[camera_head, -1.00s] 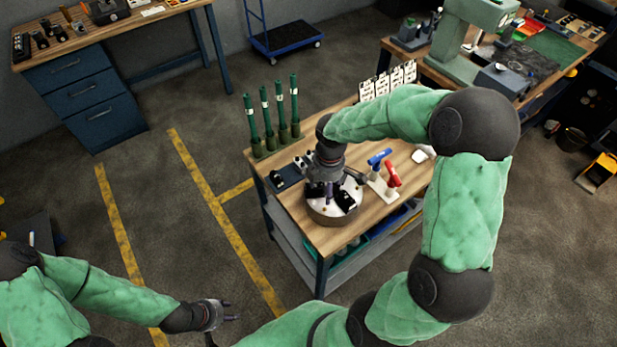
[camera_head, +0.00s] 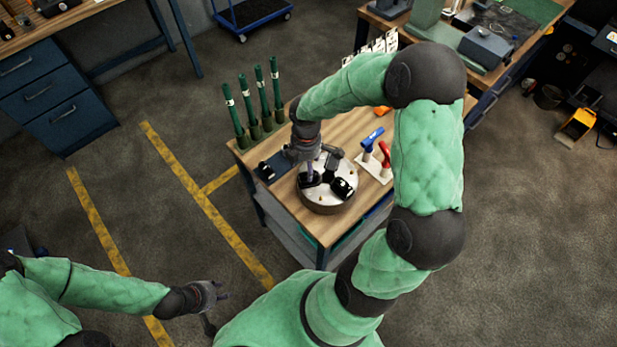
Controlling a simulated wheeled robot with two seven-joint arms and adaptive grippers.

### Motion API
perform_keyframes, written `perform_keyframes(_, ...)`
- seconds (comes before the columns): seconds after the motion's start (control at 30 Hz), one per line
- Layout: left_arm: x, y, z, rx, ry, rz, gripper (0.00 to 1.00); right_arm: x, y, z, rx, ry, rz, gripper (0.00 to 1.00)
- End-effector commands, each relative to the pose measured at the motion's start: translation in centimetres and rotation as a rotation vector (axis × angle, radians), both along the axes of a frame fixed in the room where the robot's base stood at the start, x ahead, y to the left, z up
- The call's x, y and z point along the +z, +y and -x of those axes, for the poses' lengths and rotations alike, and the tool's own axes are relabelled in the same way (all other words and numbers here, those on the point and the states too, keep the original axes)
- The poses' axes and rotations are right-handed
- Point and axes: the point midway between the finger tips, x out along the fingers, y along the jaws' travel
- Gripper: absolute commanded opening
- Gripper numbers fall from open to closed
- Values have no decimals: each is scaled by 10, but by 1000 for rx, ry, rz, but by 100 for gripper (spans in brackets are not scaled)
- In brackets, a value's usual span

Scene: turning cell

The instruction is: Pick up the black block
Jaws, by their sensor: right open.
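Several black blocks sit on a round silver chuck (camera_head: 325,205) on the wooden-topped bench. One black block (camera_head: 343,188) is at its front right, another (camera_head: 311,180) at its left, and a dark piece (camera_head: 333,160) at its back. My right gripper (camera_head: 308,174) points down over the left side of the chuck, open, close to the left block. Whether its fingers are around or touching that block cannot be told. My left gripper (camera_head: 223,291) is open and empty over the floor, far from the bench.
Several green posts (camera_head: 253,97) stand along the bench's back left edge. A dark tray (camera_head: 273,166) lies left of the chuck. The bench's front corner is clear.

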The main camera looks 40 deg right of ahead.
Motion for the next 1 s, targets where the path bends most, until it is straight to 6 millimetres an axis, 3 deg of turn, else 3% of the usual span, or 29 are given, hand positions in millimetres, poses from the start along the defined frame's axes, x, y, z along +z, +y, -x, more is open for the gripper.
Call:
perform_keyframes(0.17,-1,0,0,0,-1,0,40,-9,-2,1,-1,0,0,71)
perform_keyframes(0.5,-8,0,0,0,-1,0,40,-51,-4,4,0,0,0,71)
perform_keyframes(0.73,-8,0,0,0,-1,0,40,-52,-4,3,0,-2,0,71)
perform_keyframes(0.9,-8,0,0,0,-1,0,40,-52,-4,3,0,-1,-1,23)
perform_keyframes(1.0,-8,0,0,0,-1,0,40,-52,-4,3,0,-1,-1,0)
